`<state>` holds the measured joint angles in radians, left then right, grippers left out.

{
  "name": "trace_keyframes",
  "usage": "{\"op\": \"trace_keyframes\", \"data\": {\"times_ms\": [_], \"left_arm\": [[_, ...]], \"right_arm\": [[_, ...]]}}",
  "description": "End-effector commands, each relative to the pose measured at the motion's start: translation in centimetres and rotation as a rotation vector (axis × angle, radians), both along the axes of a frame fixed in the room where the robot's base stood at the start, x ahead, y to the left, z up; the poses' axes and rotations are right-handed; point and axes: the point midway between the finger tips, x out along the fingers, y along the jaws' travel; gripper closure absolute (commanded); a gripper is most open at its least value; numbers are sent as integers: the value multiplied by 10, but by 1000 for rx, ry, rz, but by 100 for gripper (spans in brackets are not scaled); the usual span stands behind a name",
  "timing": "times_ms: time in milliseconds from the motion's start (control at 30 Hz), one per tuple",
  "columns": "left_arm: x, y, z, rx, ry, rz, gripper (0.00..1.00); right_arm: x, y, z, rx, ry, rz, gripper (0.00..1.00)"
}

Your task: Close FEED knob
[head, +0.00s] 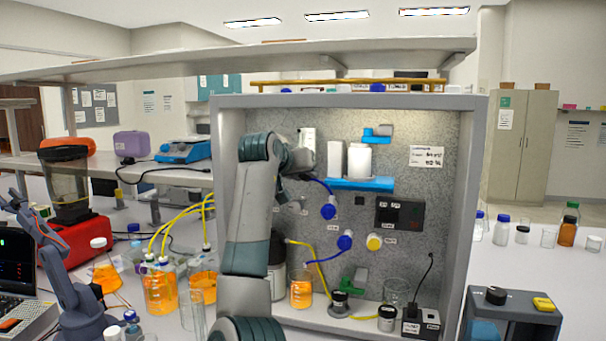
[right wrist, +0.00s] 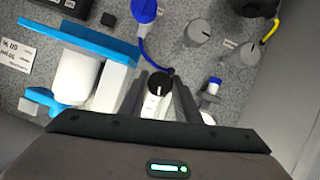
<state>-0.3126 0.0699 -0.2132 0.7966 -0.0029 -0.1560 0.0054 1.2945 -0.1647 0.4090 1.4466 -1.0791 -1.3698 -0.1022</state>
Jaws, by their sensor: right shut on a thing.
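In the right wrist view a small knob with a round black top (right wrist: 160,85) on a white body stands out from the speckled grey panel. A blue tube runs to it. My right gripper (right wrist: 160,92) has one finger on each side of the knob and is shut on it. In the head view my right gripper (head: 302,162) is against the upper left of the panel (head: 400,265), and my arm hides the knob. I cannot read a FEED label. My left gripper is not in view.
Two grey knobs (right wrist: 197,32) (right wrist: 245,52) stand beside the gripped one. A blue shelf (head: 362,184) with a white bottle (head: 360,161) is to the right. Blue connectors (head: 328,211) and an orange-filled beaker (head: 301,292) are below. The cabinet's right wall (head: 468,200) bounds the space.

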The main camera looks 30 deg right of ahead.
Motion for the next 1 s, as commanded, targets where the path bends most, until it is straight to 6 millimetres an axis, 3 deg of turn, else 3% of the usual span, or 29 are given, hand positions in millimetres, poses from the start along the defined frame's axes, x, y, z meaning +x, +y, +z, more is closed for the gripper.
{"op": "trace_keyframes", "data": {"times_ms": [400, 900, 933, 1000], "left_arm": [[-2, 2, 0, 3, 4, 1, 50], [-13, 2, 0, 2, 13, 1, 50], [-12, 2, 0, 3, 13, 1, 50], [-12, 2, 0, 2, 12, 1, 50]], "right_arm": [[-1, -1, 3, 138, -171, 1, 93], [0, -1, 3, 152, -189, 1, 93], [0, -1, 3, 152, -189, 1, 66], [-1, -1, 3, 152, -188, 2, 53]]}}
